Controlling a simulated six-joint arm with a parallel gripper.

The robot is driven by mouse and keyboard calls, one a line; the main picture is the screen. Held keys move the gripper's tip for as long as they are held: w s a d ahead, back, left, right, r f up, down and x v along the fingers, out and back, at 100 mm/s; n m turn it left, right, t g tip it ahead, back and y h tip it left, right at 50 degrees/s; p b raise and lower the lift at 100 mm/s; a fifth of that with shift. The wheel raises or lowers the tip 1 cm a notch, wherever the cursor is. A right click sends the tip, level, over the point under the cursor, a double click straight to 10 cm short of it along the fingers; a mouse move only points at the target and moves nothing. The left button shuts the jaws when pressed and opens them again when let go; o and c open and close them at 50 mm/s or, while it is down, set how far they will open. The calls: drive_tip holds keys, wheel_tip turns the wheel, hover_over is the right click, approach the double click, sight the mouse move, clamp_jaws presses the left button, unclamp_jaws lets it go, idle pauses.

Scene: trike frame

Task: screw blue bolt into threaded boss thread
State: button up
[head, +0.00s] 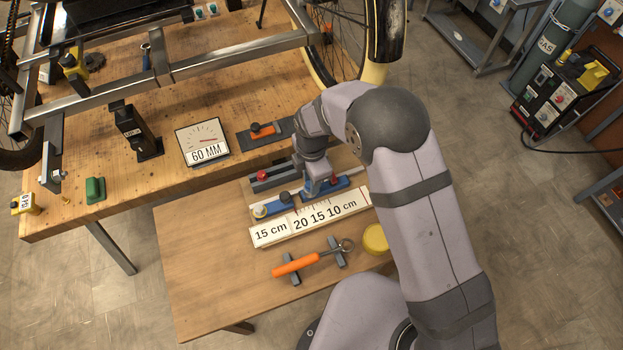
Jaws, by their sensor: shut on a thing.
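My gripper (312,188) is low over a blue rail (275,208) on the front table, behind a scale board (330,209) marked 20 15 10 cm. It is shut on a small part at the rail, apparently a slider; the fingers and my wrist mostly hide it. I cannot make out a blue bolt. A metal bicycle-like frame (235,52) stands on the rear bench. A small metal fitting (58,176) shows at the frame's near left end; I cannot tell whether it is the threaded boss.
A wrench with an orange handle (296,264) rests on two grey supports. A yellow round lid (375,239) lies beside my arm. A 60 MM gauge (203,142), a black post (135,130) and a green block (95,190) stand on the bench. The front table's left is clear.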

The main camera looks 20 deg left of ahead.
drive_tip(key=shift+m, duration=0.7)
drive_tip(key=shift+m, duration=0.9)
drive_tip(key=shift+s+m, duration=0.1)
drive_tip(key=shift+m, duration=0.7)
drive_tip(key=shift+m, duration=0.9)
